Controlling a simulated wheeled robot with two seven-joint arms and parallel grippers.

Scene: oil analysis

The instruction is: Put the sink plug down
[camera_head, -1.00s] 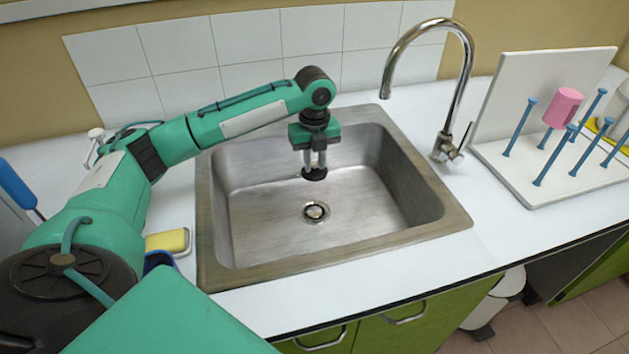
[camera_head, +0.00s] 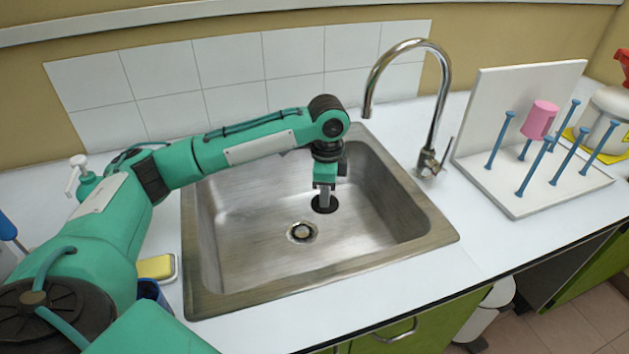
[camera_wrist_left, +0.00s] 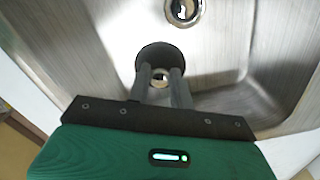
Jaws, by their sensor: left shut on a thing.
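The black round sink plug (camera_head: 325,205) is in the steel sink (camera_head: 225,265), to the right of and behind the drain hole (camera_head: 301,232). My left gripper (camera_head: 325,196) points down and is shut on the plug from above. In the left wrist view the plug (camera_wrist_left: 158,54) shows as a dark disc at the fingertips (camera_wrist_left: 161,76), with the drain (camera_wrist_left: 185,10) beyond it. The plug is low over the sink floor; I cannot tell whether it touches. My right gripper is not in view.
A chrome tap (camera_head: 440,115) arches over the sink's back right corner. A white drying rack (camera_head: 520,205) with blue pegs and a pink cup (camera_head: 540,120) stands to the right. A yellow sponge (camera_head: 156,267) lies left of the sink. The sink floor around the drain is clear.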

